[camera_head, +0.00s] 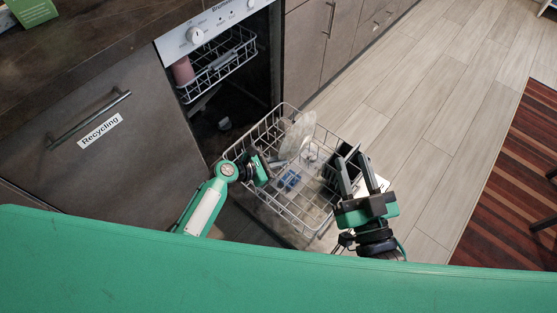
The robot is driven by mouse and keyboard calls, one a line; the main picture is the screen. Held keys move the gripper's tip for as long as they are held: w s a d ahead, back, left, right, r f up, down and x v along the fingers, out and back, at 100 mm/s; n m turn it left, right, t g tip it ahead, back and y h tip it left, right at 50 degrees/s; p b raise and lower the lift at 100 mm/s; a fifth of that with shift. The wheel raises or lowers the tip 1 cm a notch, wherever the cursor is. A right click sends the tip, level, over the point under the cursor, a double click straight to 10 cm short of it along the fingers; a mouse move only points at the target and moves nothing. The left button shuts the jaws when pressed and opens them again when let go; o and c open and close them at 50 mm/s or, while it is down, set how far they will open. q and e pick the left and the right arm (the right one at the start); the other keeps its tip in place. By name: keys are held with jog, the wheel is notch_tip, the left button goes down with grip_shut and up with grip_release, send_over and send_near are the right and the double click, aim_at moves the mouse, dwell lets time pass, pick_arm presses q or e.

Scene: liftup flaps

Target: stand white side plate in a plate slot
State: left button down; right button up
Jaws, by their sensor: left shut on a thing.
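A pale, see-through-looking plate (298,135), which I take as the white side plate, is upright and tilted at the far side of the pulled-out lower dishwasher rack (309,228). My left gripper (271,167) is over the rack's left part, at the plate's lower left edge. It is shut on the plate, though the contact is small and hard to see. My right gripper (359,172) is over the rack's right side with its two fingers apart and nothing between them. The plate slots under the plate are too small to make out.
A small blue item (291,179) lies in the rack. The upper rack (228,68) holds a pink cup (182,71). Wooden floor (440,100) is clear at right.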

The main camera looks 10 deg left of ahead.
pick_arm(q)
notch_tip(320, 180, down, 2)
jog(key=shift+f+b, duration=0.1)
jog(key=shift+b, duration=0.7)
pick_arm(e)
notch_tip(320, 180, up, 7)
jog(key=d+t, duration=0.2)
jog(key=t, duration=0.2)
jog(key=shift+s+t, duration=0.2)
jog(key=shift+t, duration=0.1)
jog(key=shift+d+r, duration=0.15)
jog(key=shift+r, duration=0.05)
pick_arm(q)
jog(key=shift+p, duration=0.55)
pick_arm(e)
jog(key=shift+r, duration=0.4)
jog(key=shift+f, duration=0.4)
jog(key=shift+w+a+f, duration=0.1)
jog(key=shift+a+f, duration=0.1)
jog(key=shift+f, duration=0.1)
jog(key=shift+w+a+f+g, duration=0.1)
jog(key=shift+a+f+g, duration=0.05)
jog(key=shift+f+g, duration=0.45)
jog(key=shift+a+f, duration=0.1)
jog(key=shift+f, duration=0.2)
